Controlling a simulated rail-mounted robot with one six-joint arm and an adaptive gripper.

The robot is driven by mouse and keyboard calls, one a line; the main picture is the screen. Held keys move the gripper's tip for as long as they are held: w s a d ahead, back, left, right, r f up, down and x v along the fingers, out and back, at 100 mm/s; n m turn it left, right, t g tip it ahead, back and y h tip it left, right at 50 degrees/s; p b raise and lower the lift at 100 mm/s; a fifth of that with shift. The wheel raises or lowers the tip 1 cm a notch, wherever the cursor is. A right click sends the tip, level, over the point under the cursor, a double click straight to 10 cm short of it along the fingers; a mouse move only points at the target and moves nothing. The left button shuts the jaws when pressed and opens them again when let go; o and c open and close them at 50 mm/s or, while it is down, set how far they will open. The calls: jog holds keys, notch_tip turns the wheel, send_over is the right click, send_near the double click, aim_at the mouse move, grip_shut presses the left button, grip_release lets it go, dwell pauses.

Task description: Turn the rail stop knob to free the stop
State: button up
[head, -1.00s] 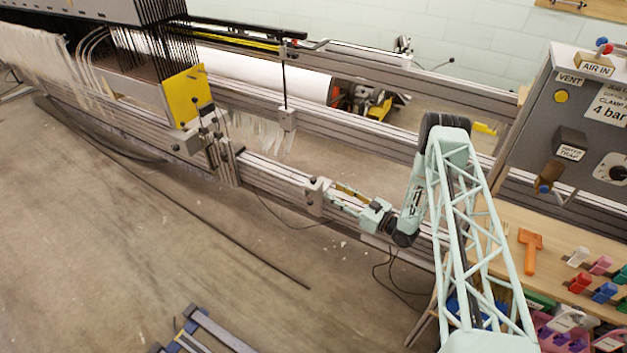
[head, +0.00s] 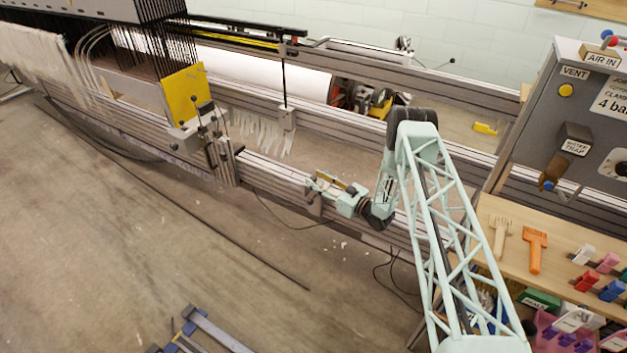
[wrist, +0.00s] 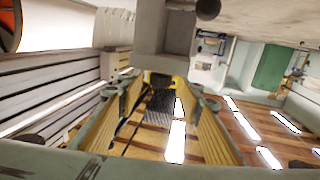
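The rail stop is a grey block (head: 314,200) on the front rail in the head view. My gripper (head: 316,182) is at the stop's upper part, with its fingers pointing left along the rail. In the wrist view a grey block (wrist: 163,32) fills the top middle, just beyond my gripper (wrist: 162,88). The fingers are spread apart, with nothing clearly held between them. A dark round end (wrist: 207,9) shows beside the block, at the top. I cannot tell whether the fingers touch the stop or its knob.
The front rail (head: 270,178) runs left to a clamp assembly (head: 222,155) and the yellow plate (head: 187,94). A wooden bench (head: 510,262) with an orange tool (head: 535,248) and coloured clips stands right, below the grey air panel (head: 580,115).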

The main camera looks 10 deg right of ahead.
jog(key=shift+x, duration=0.8)
jog(key=c, duration=0.9)
jog(key=shift+w+r+n+g+y, duration=0.1)
jog(key=shift+n+g+y, duration=0.9)
jog(key=shift+y, duration=0.1)
jog(key=shift+n+g+y, duration=0.7)
jog(key=shift+g+y, duration=0.1)
jog(key=shift+g, duration=0.1)
jog(key=shift+n+g+y, duration=0.5)
jog(key=shift+n+g, duration=0.1)
jog(key=shift+g, duration=0.2)
